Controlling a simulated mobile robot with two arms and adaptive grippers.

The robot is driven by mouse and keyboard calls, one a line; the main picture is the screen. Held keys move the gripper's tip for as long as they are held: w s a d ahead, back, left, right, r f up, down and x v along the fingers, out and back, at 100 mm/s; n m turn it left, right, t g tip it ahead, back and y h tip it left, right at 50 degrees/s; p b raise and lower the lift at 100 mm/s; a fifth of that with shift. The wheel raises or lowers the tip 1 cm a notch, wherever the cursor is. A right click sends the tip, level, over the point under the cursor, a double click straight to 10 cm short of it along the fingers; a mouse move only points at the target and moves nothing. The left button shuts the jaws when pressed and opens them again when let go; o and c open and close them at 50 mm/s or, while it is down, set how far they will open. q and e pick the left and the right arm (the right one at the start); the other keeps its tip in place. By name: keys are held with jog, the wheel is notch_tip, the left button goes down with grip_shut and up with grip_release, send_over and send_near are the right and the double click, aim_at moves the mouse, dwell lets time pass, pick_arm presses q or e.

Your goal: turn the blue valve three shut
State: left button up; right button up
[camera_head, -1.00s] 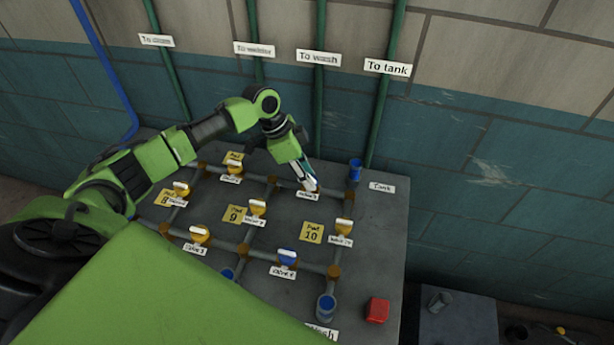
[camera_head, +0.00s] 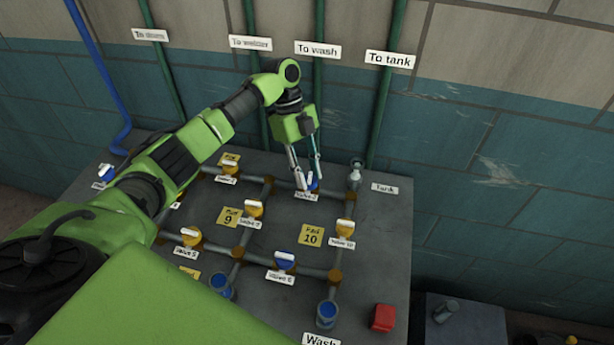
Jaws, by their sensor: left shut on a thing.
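A blue valve (camera_head: 313,183) with a white handle sits at the back of the pipe grid, behind a small white label (camera_head: 305,196) too small to read surely. My left gripper (camera_head: 308,182) reaches down from above and is shut on this valve's handle. Its fingers partly cover the valve. Another blue valve (camera_head: 285,260) with a white bar is at the front of the grid, and a third (camera_head: 106,173) is at the far left. My right gripper is not in view.
Yellow valves (camera_head: 254,208) stand on other pipes close by. A pale grey cup (camera_head: 356,172) is just right of the gripper. Blue-filled cups (camera_head: 327,314) and a red block (camera_head: 383,317) are at the front. Green wall pipes (camera_head: 319,85) rise behind.

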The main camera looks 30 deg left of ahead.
pick_arm(q)
jog(key=shift+m, duration=0.5)
jog(key=o, duration=1.1)
jog(key=shift+d, duration=0.1)
jog(key=shift+w, duration=0.1)
jog(key=v, duration=1.2)
jog(key=shift+w+d, duration=0.15)
